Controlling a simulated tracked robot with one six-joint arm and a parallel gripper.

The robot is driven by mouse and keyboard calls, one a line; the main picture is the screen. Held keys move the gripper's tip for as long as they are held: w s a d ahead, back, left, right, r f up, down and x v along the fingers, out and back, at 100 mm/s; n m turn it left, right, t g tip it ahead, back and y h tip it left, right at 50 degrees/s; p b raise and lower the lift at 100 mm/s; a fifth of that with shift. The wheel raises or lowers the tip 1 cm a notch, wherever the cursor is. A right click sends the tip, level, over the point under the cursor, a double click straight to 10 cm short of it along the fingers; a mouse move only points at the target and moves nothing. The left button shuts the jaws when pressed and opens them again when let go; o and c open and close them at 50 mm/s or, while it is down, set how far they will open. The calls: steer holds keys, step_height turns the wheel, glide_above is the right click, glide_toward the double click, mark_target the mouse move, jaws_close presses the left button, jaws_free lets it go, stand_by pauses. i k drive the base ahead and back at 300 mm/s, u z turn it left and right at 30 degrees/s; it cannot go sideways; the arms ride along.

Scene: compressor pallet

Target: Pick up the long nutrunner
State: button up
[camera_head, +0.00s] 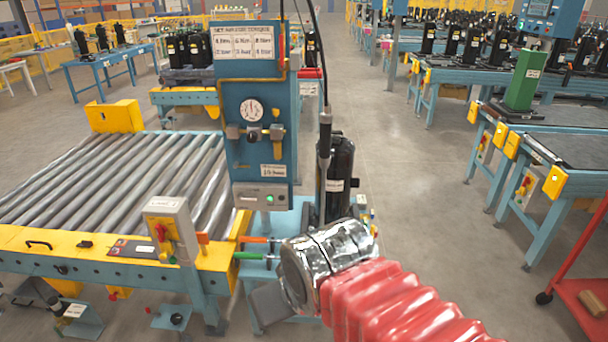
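A long, slim, dark tool (324,150), which looks like the long nutrunner, hangs upright on a cable to the right of the blue gauge panel (255,135). A black cylinder stands behind it, and its lower end is hard to make out. Two tools with an orange handle (256,239) and a green handle (250,256) lie low beneath the panel. My red-sleeved arm comes in from the lower right and ends in a silver foil-wrapped wrist, below the hanging tool and apart from it. My gripper's fingers cannot be made out beyond the foil.
A roller conveyor (115,180) with a yellow front rail fills the left. A grey switch box (172,228) stands at its front corner. Blue benches (540,185) line the right, with a red cart (585,310) at the lower right. The aisle floor (440,200) between is clear.

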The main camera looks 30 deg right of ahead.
mark_target(326, 118)
steer(key=k, duration=0.1)
steer(key=u, duration=0.2)
steer(key=i, duration=1.55)
steer(key=z, duration=0.65)
